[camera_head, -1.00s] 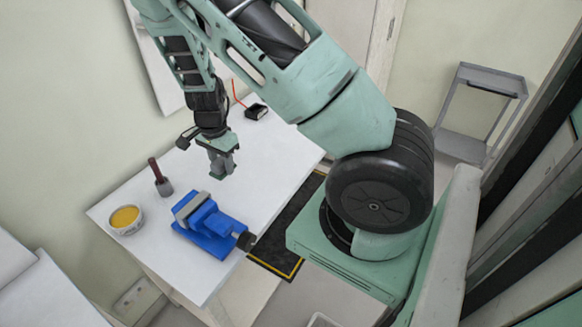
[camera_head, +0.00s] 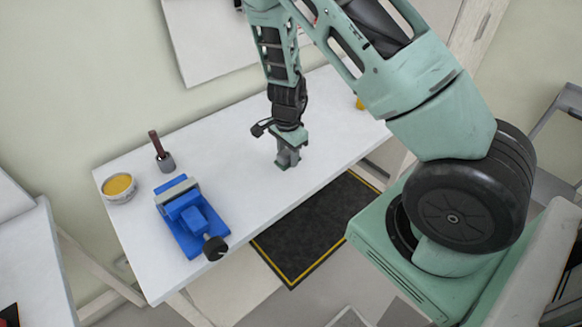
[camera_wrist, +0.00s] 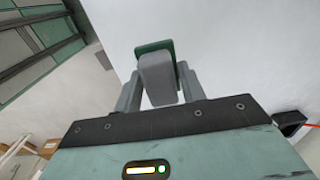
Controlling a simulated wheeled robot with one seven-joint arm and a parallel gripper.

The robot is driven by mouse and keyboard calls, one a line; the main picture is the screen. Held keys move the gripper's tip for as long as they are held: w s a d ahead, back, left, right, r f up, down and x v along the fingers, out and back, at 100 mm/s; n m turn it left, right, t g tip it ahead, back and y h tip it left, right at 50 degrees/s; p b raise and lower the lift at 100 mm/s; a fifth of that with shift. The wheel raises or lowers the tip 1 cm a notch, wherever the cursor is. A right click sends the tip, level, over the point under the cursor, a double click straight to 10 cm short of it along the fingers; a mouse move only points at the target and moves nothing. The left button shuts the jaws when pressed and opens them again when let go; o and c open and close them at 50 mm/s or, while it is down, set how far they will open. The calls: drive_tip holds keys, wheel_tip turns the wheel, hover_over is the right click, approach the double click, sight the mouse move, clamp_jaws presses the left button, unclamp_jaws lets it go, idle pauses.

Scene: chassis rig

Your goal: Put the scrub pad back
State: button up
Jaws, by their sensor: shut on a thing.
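My gripper (camera_head: 288,160) hangs pointing down over the white table (camera_head: 235,190), to the right of the blue vise. In the wrist view my gripper (camera_wrist: 160,85) has its two grey fingers on either side of a grey block with a dark green layer on its far side, which looks like the scrub pad (camera_wrist: 157,72). The fingers are shut on it. In the head view the pad is too small to tell apart from the fingertips. I cannot tell whether it touches the table.
A blue vise (camera_head: 190,215), a bowl with yellow contents (camera_head: 118,188) and a grey holder with a brown handle (camera_head: 161,152) stand at the table's left end. A black box (camera_wrist: 290,122) shows in the wrist view. The table middle is clear around my gripper.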

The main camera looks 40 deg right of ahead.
sight(288, 175)
drive_tip(key=shift+f, duration=2.65)
drive_tip(key=shift+f, duration=0.2)
drive_tip(key=o, duration=0.9)
drive_tip(key=shift+o, duration=0.2)
drive_tip(key=shift+r, duration=0.2)
